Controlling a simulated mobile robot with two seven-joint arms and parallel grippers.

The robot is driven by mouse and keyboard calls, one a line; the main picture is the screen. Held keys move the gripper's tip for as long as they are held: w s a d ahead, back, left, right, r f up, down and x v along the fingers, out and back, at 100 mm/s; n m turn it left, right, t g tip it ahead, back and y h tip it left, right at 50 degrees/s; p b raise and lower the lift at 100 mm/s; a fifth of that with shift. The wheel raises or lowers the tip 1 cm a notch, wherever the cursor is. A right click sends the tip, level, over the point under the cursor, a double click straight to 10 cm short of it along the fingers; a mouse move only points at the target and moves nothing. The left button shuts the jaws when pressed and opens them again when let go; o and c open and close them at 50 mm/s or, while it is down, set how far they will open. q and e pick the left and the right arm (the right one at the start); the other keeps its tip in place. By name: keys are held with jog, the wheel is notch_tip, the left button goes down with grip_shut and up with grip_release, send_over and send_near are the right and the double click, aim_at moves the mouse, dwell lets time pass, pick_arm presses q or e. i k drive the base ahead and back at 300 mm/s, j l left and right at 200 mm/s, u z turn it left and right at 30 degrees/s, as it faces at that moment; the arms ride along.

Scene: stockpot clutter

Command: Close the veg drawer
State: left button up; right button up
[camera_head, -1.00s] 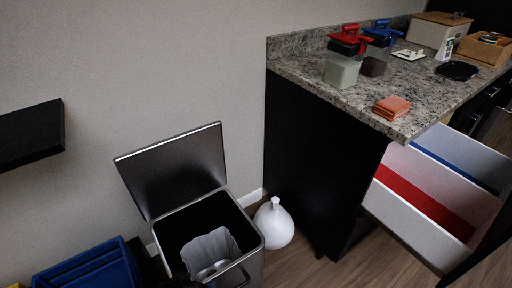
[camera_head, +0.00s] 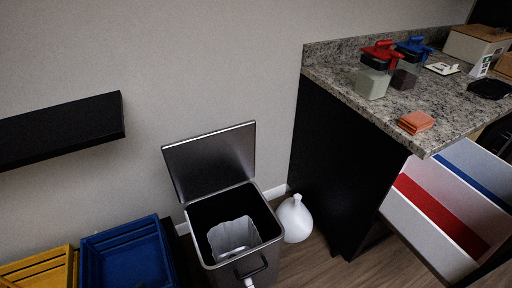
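A drawer (camera_head: 422,240) stands pulled open at the lower right, under the granite counter (camera_head: 335,78). It has white walls and sections with a red floor and a blue floor. Its front panel runs off the right and bottom edges, so its handle is hidden. I cannot tell from any label whether this is the veg drawer. Neither of my grippers is in view.
An open-lidded metal trash bin (camera_head: 277,257) stands at lower centre, with a white bag (camera_head: 295,219) beside it. Blue crates (camera_head: 127,250) and yellow crates (camera_head: 38,270) sit at lower left. A black shelf (camera_head: 62,130) is on the wall. Wood floor shows before the cabinet.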

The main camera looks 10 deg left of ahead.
aim_at(452, 208)
jog(key=k+l+z, duration=0.1)
jog(key=l+z, duration=0.6)
jog(key=z, duration=0.2)
jog(key=l+z, duration=0.45)
